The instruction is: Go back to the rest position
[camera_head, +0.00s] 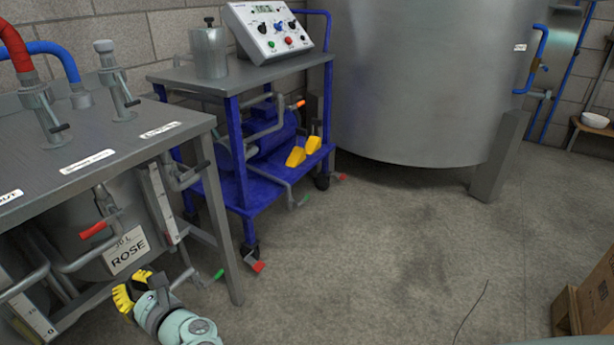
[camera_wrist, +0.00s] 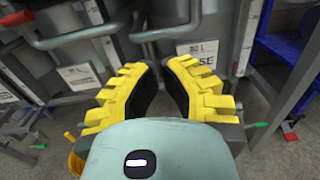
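My gripper (camera_head: 137,290) has yellow fingers and is at the lower left of the head view, in front of the metal tank labelled ROSE (camera_head: 92,262). In the wrist view my gripper (camera_wrist: 164,68) has its two fingers apart, with a gap between their tips and nothing held in it. The ROSE label (camera_wrist: 196,54) shows just beyond the fingertips in the wrist view, partly covered by the right finger. I cannot tell how far the fingers are from the tank.
A steel bench (camera_head: 110,150) with valves stands at the left; red-handled (camera_head: 93,229) pipes run below it. A blue cart (camera_head: 238,190) carries a control box (camera_head: 272,35). A large tank (camera_head: 430,80) stands behind. A cardboard box (camera_head: 592,300) is at right. The central floor is clear.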

